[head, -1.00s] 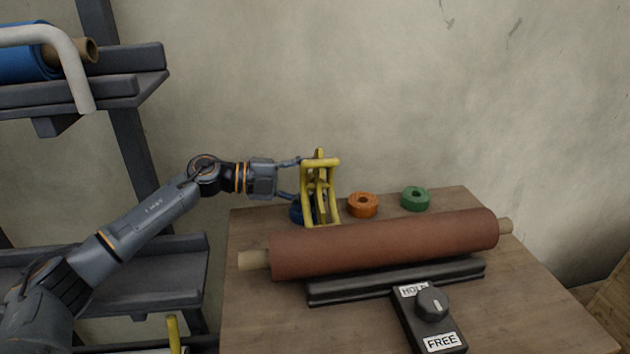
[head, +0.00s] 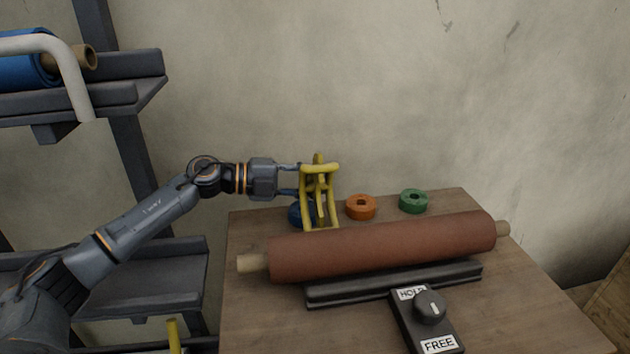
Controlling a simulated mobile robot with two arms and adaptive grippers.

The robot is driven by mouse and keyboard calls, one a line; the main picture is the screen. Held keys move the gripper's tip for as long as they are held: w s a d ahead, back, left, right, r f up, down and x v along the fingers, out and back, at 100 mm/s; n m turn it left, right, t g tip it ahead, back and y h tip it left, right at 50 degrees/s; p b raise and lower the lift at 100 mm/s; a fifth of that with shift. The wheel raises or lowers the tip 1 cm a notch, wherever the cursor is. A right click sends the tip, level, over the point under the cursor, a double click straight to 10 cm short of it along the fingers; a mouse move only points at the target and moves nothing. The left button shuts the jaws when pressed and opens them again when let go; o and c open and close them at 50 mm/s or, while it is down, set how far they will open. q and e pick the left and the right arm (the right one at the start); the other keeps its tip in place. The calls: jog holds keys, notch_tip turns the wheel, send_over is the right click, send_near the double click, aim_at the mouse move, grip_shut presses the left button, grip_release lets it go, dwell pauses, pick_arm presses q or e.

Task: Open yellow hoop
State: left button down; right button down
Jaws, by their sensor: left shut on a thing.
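The yellow hoop (head: 334,196) stands upright at the back left of the wooden table, behind the left part of a brown sheet roll (head: 385,246). My left gripper (head: 297,181) comes in from the left and is shut on the hoop, at its left side. My right gripper is not in view.
A blue ring (head: 296,213) sits partly behind the hoop. An orange ring (head: 361,208) and a green ring (head: 413,202) lie behind the roll. A HOLD/FREE knob (head: 430,307) is in front. A dark rack (head: 140,85) with a blue roll (head: 25,72) stands left.

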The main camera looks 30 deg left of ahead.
pick_arm(q)
jog(key=shift+s+d+r+m+p, duration=0.15)
jog(key=shift+s+r+m+p, duration=0.15)
jog(key=shift+r+m, duration=0.3)
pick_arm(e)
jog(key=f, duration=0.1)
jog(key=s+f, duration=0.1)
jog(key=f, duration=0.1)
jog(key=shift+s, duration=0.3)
pick_arm(q)
jog(key=shift+f, duration=0.1)
jog(key=c, duration=1.3)
grip_release()
jog(key=o, duration=0.3)
jog(key=shift+s+a, duration=0.15)
jog(key=shift+a, duration=0.05)
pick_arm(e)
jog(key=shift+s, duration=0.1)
pick_arm(q)
jog(key=shift+v, duration=5.9)
